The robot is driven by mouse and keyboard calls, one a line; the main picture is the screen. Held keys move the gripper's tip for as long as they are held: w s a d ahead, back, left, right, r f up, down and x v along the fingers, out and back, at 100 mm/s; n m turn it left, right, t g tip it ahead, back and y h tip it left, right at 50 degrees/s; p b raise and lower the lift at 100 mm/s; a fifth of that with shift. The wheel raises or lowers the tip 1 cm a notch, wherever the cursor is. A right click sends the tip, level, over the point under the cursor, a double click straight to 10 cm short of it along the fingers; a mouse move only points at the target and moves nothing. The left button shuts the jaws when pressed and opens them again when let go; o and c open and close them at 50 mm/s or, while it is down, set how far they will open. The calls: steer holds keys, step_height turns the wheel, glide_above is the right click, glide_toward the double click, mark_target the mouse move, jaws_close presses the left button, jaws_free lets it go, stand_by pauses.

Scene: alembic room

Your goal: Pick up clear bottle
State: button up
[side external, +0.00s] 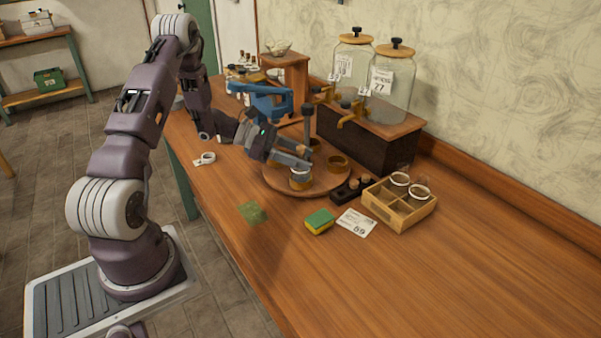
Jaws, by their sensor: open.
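My gripper (304,158) is open and reaches from the left over a round wooden board (272,180). Its two fingers point right and appear apart. A small clear vessel with a pale rim and brownish lower part (301,180) stands on the board, just below and in front of the fingertips in the picture. The fingers hide part of the area behind it, and I cannot tell whether they touch it. Two large clear glass jars with wooden lids and taps, the left jar (350,68) and the right jar (388,90), stand on a dark wooden box. I cannot tell which is the clear bottle.
An upright post (307,124) and amber rings (338,163) are near my gripper. A divided wooden crate (402,216) holds two white-rimmed jars. A sponge (319,221), a card (356,222) and a tape roll (207,158) lie about. The table's front right is clear.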

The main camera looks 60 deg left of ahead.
steer(key=c, duration=1)
jaws_close()
steer(key=shift+s+f, duration=0.15)
